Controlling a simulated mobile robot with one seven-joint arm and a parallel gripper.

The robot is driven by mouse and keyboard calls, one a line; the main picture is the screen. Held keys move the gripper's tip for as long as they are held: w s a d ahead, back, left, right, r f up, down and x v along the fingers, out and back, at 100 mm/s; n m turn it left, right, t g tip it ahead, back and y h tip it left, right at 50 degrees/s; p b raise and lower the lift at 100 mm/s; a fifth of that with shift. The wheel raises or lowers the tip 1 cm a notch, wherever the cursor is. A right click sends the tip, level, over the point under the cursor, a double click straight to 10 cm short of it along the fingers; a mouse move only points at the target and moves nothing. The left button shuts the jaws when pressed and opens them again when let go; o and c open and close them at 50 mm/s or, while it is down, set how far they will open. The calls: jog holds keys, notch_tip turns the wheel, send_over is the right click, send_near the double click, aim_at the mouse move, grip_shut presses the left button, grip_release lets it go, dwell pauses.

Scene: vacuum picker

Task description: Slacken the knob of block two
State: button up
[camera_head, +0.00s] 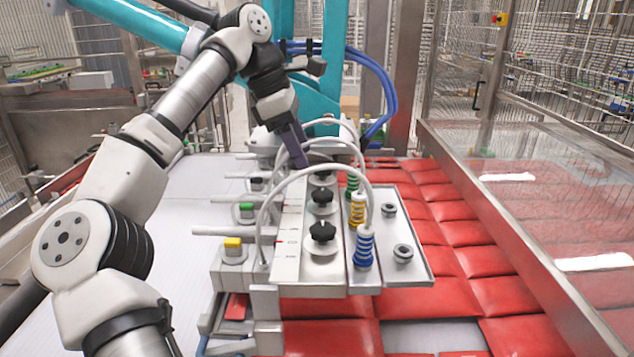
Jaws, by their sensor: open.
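The vacuum picker carries a row of blocks along a pale metal rail (291,240), with black star knobs on round bases. The nearest knob (322,231) is fully in view. A middle knob (321,196) stands behind it, and a farther knob (321,176) is partly covered by hoses. I cannot read any number that marks block two. My gripper (299,158) points down at the far end of the row, behind the clear hoses. It is open, apart from the two nearer knobs; its gap to the farthest knob is unclear.
Clear hoses (270,205) arch over the blocks. Spring suction cups in blue (364,248), yellow (357,210) and green (352,184) stand right of the knobs. Red pouches (455,262) lie below. A metal-framed guard (530,200) bounds the right side.

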aim_at(322, 192)
jog(key=p+x, duration=0.1)
jog(key=x, duration=0.7)
jog(key=shift+d, duration=0.1)
jog(key=c, duration=1)
